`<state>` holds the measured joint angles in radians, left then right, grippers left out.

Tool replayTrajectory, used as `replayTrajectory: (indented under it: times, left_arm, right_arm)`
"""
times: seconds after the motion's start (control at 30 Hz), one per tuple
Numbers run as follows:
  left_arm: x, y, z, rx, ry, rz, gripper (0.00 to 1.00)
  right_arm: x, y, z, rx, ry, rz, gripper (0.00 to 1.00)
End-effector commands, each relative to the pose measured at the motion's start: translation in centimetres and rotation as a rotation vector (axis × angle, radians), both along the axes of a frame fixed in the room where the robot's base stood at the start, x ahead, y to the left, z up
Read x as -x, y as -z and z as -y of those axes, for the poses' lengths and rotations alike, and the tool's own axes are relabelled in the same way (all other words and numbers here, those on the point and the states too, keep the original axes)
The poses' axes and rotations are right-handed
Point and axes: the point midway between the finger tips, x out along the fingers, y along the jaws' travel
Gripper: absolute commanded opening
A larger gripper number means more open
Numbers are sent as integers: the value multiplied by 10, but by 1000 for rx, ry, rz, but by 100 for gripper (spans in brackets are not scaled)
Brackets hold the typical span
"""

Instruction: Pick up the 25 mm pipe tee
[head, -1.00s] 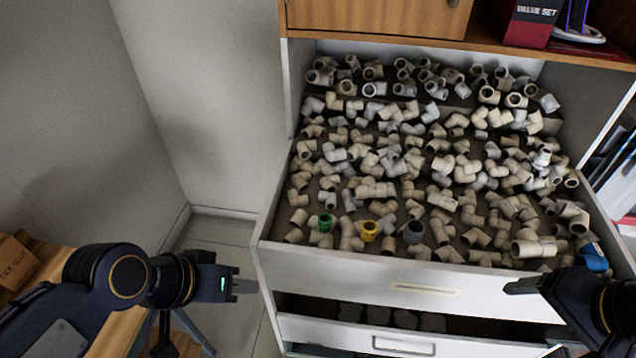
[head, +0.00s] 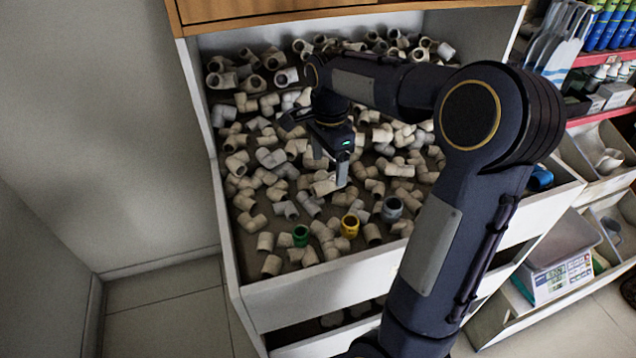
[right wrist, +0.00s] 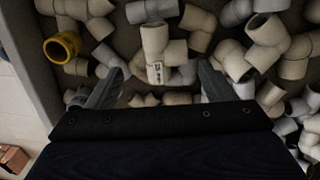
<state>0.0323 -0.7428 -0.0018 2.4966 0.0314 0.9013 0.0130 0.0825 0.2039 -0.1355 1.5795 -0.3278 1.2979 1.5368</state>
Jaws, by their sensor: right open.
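An open drawer (head: 300,300) holds many pale beige and grey pipe fittings lying in a jumble. My right gripper (head: 330,166) reaches over the middle of the drawer, pointing down, open and just above the fittings. In the right wrist view its two fingers (right wrist: 158,88) are spread apart. A beige tee-shaped fitting (right wrist: 155,42) with dark printed marks lies ahead between them, apart from the fingers. The print is too small to read surely. Below the fingertips in the head view lies a pale fitting (head: 324,187). My left gripper is out of view.
A green fitting (head: 301,235), a yellow fitting (head: 349,225) and a dark grey fitting (head: 391,209) lie near the drawer's front. Other fittings crowd closely around the gripper. Shelves with bins (head: 590,160) stand at the right. My right arm hides part of the drawer.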

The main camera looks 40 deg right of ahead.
Motion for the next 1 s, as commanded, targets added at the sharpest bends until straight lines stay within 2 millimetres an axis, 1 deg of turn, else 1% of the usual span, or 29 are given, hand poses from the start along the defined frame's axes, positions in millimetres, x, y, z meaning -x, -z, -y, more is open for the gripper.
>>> replayTrajectory:
  times: [0.2,0.3,0.4,0.6,0.63,0.9,1.0]
  left_arm:
    - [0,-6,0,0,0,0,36]
    - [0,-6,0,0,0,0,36]
    - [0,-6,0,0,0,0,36]
    - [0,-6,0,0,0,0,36]
    - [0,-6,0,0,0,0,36]
    - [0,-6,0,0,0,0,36]
    - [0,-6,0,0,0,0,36]
  right_arm:
    - [-7,31,0,-2,-2,-6,76]
    - [-6,44,0,-1,-1,-3,76]
    - [-6,50,0,-1,-2,-2,76]
    - [-7,51,0,-1,-3,1,76]
    - [-7,51,0,-1,-3,1,75]
    - [-7,50,0,-1,-3,1,39]
    - [-7,50,0,-1,-3,1,28]
